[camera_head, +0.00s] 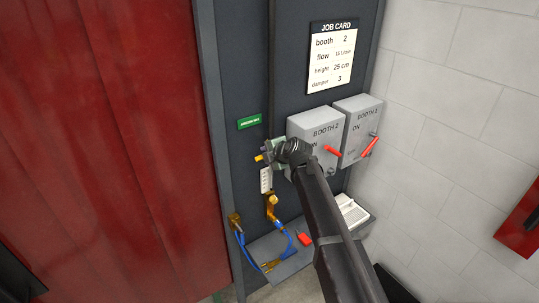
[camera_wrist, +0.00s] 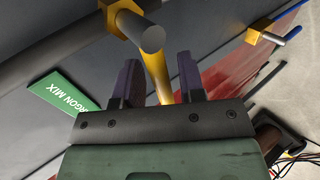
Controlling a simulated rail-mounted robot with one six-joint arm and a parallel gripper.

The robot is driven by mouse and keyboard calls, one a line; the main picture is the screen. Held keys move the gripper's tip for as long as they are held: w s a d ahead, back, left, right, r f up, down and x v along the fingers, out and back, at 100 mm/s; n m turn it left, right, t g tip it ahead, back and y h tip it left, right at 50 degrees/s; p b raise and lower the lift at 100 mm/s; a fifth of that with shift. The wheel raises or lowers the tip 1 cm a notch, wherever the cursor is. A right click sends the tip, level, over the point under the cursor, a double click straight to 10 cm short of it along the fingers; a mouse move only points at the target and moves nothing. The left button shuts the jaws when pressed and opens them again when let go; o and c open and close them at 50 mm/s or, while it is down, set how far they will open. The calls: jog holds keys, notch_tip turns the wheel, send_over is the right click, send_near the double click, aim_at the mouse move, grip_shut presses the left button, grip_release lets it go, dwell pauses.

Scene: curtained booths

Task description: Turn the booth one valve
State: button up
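A brass-yellow valve fitting (camera_wrist: 125,18) with a grey round stub (camera_wrist: 152,40) and a yellow stem shows at the top of the wrist view. My gripper (camera_wrist: 159,75) is open; its two dark purple fingers stand apart, with the yellow stem seen between them and gaps on both sides. I cannot tell whether a finger touches it. In the head view my gripper (camera_head: 270,154) is at the dark panel, right below the green label (camera_head: 249,121), and hides most of the fitting. The label, reading "ARGON MIX", also shows in the wrist view (camera_wrist: 62,92). No booth-one marking is readable on the fitting.
Grey switch boxes, one marked BOOTH 2 (camera_head: 312,126) and another (camera_head: 360,115), have red levers beside my arm. A white gauge (camera_head: 266,181), brass fitting (camera_head: 272,205) and blue hoses (camera_head: 284,246) sit below. A job card (camera_head: 334,55) hangs above. A red curtain (camera_head: 120,140) fills the left.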

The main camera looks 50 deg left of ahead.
jog(key=shift+d+r, duration=0.2)
jog(key=d, duration=0.4)
jog(key=s+d, duration=0.1)
jog(key=d, duration=0.7)
jog(key=shift+s+d+r+p, duration=0.15)
jog(key=shift+s+d+p, duration=0.1)
jog(key=shift+s+p, duration=0.1)
